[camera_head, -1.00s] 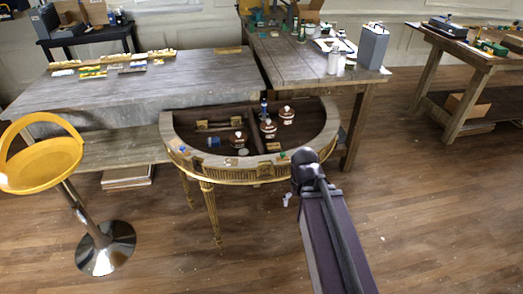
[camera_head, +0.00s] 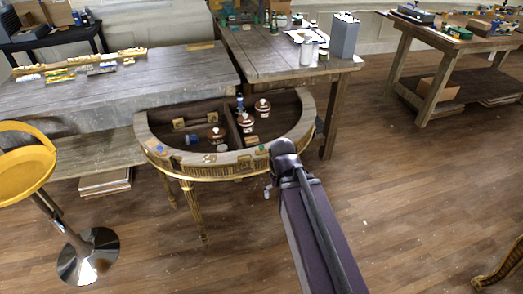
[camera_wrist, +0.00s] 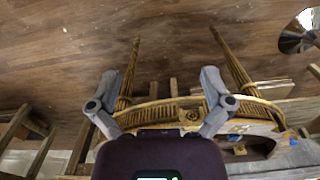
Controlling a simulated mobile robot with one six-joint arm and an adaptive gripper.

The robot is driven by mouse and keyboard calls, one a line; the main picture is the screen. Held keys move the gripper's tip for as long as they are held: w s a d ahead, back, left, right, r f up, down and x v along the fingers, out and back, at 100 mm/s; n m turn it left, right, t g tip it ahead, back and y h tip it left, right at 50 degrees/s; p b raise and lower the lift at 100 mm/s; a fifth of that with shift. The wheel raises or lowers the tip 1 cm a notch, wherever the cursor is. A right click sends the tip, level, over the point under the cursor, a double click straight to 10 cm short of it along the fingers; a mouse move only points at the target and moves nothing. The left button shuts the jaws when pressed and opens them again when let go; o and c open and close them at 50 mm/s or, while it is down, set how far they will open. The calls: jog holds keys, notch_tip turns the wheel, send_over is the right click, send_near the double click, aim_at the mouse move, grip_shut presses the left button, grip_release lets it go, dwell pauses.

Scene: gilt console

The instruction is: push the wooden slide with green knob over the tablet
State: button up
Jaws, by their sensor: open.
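The half-round gilt console (camera_head: 305,128) stands in the middle of the head view, with a dark recessed top. A small green knob (camera_head: 261,149) shows on its front rim, right of centre; the wooden slide under it is too small to make out clearly. I cannot tell which small piece on the rim is the tablet. My gripper (camera_head: 268,190) is low in front of the console's right front, mostly hidden by my arm. In the wrist view my gripper (camera_wrist: 160,77) has its fingers spread wide, empty, with the gilt apron (camera_wrist: 165,110) beyond them.
Several brown-and-white jars (camera_head: 246,122) and a blue bottle (camera_head: 239,103) stand in the console's recess. Wooden tables (camera_head: 180,72) stand close behind it. A yellow stool (camera_head: 22,172) is at left. Floor (camera_head: 400,200) is open at right, with a gilt leg (camera_head: 500,266) at lower right.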

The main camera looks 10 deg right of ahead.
jog(key=shift+w, duration=0.1)
jog(key=c, duration=0.4)
notch_tip(320, 180, up, 9)
jog(key=n+p, duration=0.9)
jog(key=n, duration=0.1)
send_over(262, 146)
jog(key=shift+a, duration=0.15)
jog(key=shift+f, duration=0.1)
notch_tip(262, 146, down, 14)
jog(key=b, duration=1.3)
jog(key=shift+r+b, duration=0.2)
jog(key=shift+b, duration=0.2)
grip_shut()
